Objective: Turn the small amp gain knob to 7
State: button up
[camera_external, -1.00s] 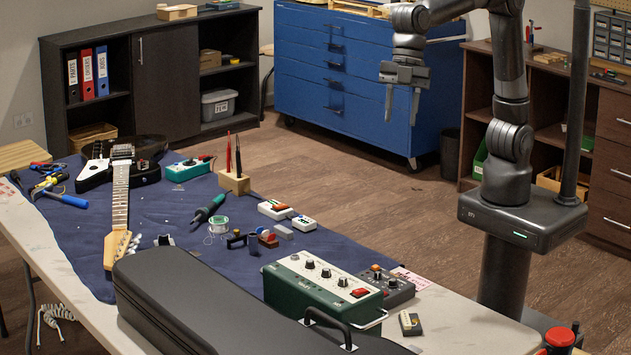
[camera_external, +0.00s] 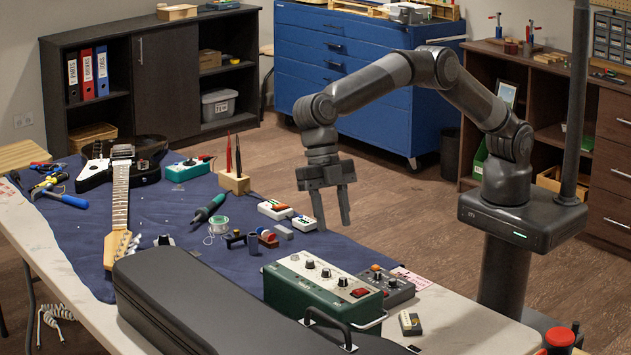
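The small amp (camera_external: 320,290) is a green box with a pale top panel, near the front right of the table. Its top carries several dark knobs (camera_external: 310,264) in a row and a red switch (camera_external: 359,292). The knob labels and settings are too small to read, so I cannot tell which is the gain knob. My gripper (camera_external: 332,227) points down, open and empty. In the picture it is above and a little right of the amp, apart from it.
A grey pedal box (camera_external: 398,290) with small knobs stands right beside the amp. A long black case (camera_external: 200,300) lies in front and to the left. Small white boxes (camera_external: 275,209), a solder spool (camera_external: 219,226) and a guitar (camera_external: 120,190) lie on the blue mat (camera_external: 165,215).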

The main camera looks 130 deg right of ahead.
aim_at(342, 278)
jog(key=x, duration=1.1)
jog(key=shift+c, duration=0.6)
grip_shut()
